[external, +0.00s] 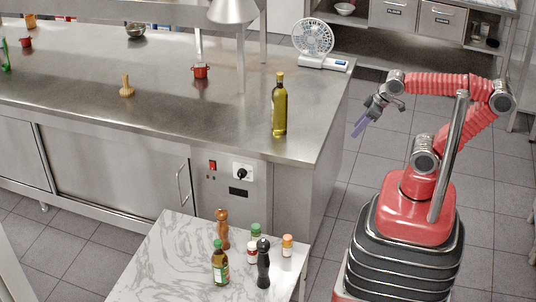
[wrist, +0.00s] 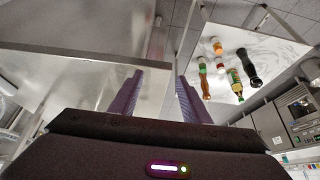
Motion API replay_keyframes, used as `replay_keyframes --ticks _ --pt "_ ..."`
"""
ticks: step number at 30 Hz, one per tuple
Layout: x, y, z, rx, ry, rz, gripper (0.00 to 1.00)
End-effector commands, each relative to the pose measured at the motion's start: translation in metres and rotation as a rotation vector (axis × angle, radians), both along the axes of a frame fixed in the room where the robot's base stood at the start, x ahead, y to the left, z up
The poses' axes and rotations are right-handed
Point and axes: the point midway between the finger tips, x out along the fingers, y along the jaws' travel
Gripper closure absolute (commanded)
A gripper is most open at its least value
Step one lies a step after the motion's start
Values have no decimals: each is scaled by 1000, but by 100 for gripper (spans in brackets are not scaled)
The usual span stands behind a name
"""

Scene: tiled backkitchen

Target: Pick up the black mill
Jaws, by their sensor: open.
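The black mill (external: 263,264) stands upright on the small marble-topped table (external: 177,262), at the front of the group of bottles and jars there. In the wrist view the black mill (wrist: 249,68) shows at the upper right, at the right side of the group. My gripper (external: 361,127) is open and empty, high in the air to the upper right of the mill and well apart from it. In the wrist view its two purple fingers (wrist: 158,92) are spread, with nothing between them.
A brown wooden mill (external: 222,229), an oil bottle (external: 220,264), a green-capped jar (external: 254,243) and an orange-capped jar (external: 287,246) stand close around the black mill. The steel counter (external: 165,95) behind holds a tall oil bottle (external: 279,105) and a fan (external: 313,40).

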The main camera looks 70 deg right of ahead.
Motion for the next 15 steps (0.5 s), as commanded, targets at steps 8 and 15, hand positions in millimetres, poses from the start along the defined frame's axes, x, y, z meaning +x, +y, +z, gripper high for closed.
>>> replay_keyframes --ticks 8,15 --pt "0 0 0 0 0 0 45" --pt "1 0 6 0 -2 0 45"
